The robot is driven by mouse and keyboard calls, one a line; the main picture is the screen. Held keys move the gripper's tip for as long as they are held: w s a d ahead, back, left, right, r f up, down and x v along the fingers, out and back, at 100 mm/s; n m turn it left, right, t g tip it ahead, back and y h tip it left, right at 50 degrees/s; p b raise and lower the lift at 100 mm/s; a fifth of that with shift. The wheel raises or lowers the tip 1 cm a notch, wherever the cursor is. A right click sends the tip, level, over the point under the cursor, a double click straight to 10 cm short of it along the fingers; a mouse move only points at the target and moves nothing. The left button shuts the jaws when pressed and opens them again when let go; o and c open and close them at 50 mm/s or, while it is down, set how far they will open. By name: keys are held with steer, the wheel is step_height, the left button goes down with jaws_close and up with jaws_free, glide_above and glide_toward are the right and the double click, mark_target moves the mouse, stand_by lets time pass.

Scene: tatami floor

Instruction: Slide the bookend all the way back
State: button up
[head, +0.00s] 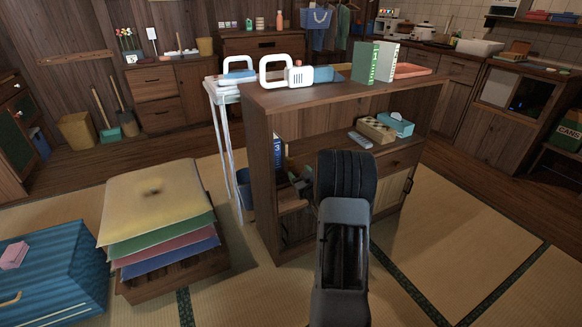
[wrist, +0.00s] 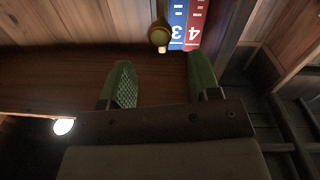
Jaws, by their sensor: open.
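In the wrist view, a brass-coloured rounded piece (wrist: 158,36), which looks like the knob of the bookend, stands beside a blue book (wrist: 178,22) marked 3. A red book (wrist: 196,25) marked 4 is next to the blue one. The rest of the bookend is hidden or too dark to tell. My gripper (wrist: 162,78) is open and empty, its two green fingers apart, with the knob ahead between their lines and not touched. In the head view, my gripper (head: 300,184) is at the left compartment of the shelf unit, partly hidden by my arm; the blue book (head: 277,152) shows there.
The wooden shelf unit (head: 262,190) has side walls and a top board close around my gripper. Stacked cushions (head: 155,200) stand at left; tatami is clear at right.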

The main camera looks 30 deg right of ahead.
mark_target(292, 164)
steer(key=w, duration=0.2)
steer(key=w+d+b, duration=0.1)
steer(key=w, duration=0.5)
steer(key=shift+d+b, duration=0.25)
steer(key=shift+b, duration=0.05)
steer(key=shift+s, duration=0.1)
jaws_close()
